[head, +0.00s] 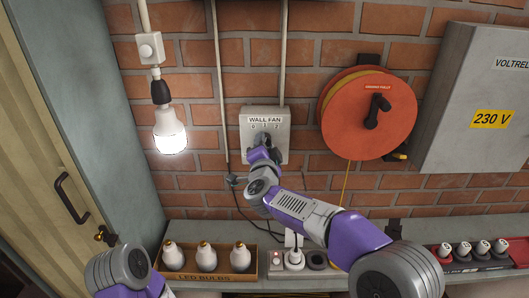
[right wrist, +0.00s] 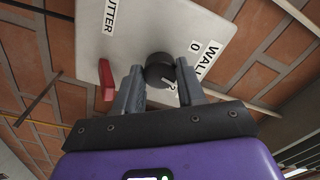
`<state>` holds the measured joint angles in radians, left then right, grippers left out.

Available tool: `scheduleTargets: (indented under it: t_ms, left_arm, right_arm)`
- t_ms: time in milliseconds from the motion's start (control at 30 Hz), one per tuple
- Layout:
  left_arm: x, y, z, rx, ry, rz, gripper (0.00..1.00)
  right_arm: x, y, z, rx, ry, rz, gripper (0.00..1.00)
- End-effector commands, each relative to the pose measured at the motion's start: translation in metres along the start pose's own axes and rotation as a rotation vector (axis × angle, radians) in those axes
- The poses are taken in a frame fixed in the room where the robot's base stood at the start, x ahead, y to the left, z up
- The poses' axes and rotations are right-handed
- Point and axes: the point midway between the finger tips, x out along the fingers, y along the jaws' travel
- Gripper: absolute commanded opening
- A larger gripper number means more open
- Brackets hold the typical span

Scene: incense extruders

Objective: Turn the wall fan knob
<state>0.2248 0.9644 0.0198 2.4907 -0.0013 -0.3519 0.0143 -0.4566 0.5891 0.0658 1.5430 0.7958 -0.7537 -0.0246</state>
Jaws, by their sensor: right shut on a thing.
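The wall fan panel (head: 282,118) is a pale box on the brick wall, labelled "WALL FAN" with position numbers. My right gripper (head: 262,140) reaches up to it from below and hides most of the knob in the head view. In the right wrist view the dark round knob (right wrist: 160,70) sits between the two fingers of my right gripper (right wrist: 160,78), which is shut on it. I cannot tell which number the knob points to. My left arm shows at the lower left of the head view, but its gripper is not in view.
A red lever (right wrist: 105,80) sits beside the knob on the panel. A lit bulb (head: 170,132) hangs to the left, an orange cable reel (head: 340,112) is on the right. Below is a shelf with an LED bulb box (head: 205,277) and sockets (head: 294,259).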

Motion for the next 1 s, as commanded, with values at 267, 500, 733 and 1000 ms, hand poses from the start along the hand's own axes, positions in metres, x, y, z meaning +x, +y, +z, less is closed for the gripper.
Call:
scheduleTargets:
  t_ms: [267,500,733,1000]
  left_arm:
    - [0.02,-0.008,-0.001,0.0,0.0,0.0,0.51]
    - [0.031,-0.012,-0.001,0.0,0.0,0.0,0.51]
    - [0.037,-0.014,-0.002,0.0,0.0,0.0,0.51]
    - [0.039,-0.015,-0.002,0.0,0.0,0.0,0.51]
  right_arm:
    - [0.0,0.002,0.001,0.254,0.001,-0.001,0.09]
    - [0.0,0.001,0.001,0.426,0.0,0.0,0.09]
    - [0.0,0.0,0.0,0.53,0.001,0.0,0.09]
    - [0.0,-0.001,0.0,0.578,0.0,0.001,0.09]
